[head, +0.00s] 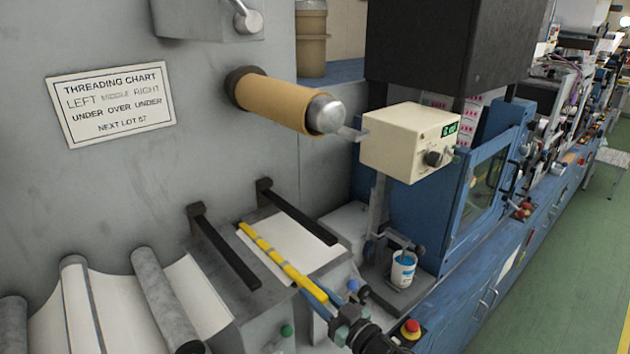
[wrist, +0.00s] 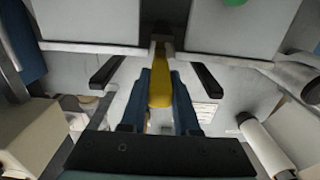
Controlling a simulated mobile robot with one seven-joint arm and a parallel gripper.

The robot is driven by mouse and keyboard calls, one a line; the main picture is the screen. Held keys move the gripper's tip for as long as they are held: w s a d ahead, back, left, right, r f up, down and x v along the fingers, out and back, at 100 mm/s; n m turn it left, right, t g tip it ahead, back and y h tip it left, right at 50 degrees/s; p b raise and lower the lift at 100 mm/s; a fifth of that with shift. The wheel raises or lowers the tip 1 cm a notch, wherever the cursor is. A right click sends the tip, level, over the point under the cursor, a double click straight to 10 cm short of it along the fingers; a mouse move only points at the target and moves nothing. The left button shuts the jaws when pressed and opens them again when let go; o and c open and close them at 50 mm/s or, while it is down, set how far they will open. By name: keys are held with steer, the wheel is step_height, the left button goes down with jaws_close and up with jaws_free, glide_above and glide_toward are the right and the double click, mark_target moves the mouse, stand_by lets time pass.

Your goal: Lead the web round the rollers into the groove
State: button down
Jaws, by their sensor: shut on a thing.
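A yellow bar (head: 268,252) lies across the pale web (head: 305,235) on the grey ledge, between two dark arms. My gripper (head: 318,298) is shut on the near end of the bar; in the wrist view the yellow bar (wrist: 160,88) sits between my blue fingers. The web also shows at lower left (head: 120,300) around the left roller (head: 12,325), middle roller (head: 80,305) and right roller (head: 163,300). The web's exact path under the rollers is hidden. A tan core (head: 275,103) with a silver end sticks out from the wall above. I cannot make out the groove.
Dark arms (head: 224,254) and (head: 297,215) flank the bar. A cream control box (head: 405,145) stands at right, with a white cup (head: 403,270) below it. A red button (head: 410,329) is near my arm. A threading chart (head: 112,103) reads under, over, under.

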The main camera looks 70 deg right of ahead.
steer(key=shift+f, duration=0.1)
steer(key=shift+f+b, duration=0.7)
steer(key=shift+f, duration=0.05)
steer(key=c, duration=0.6)
jaws_free()
steer(key=b+v, duration=0.1)
steer(key=v, duration=1.2)
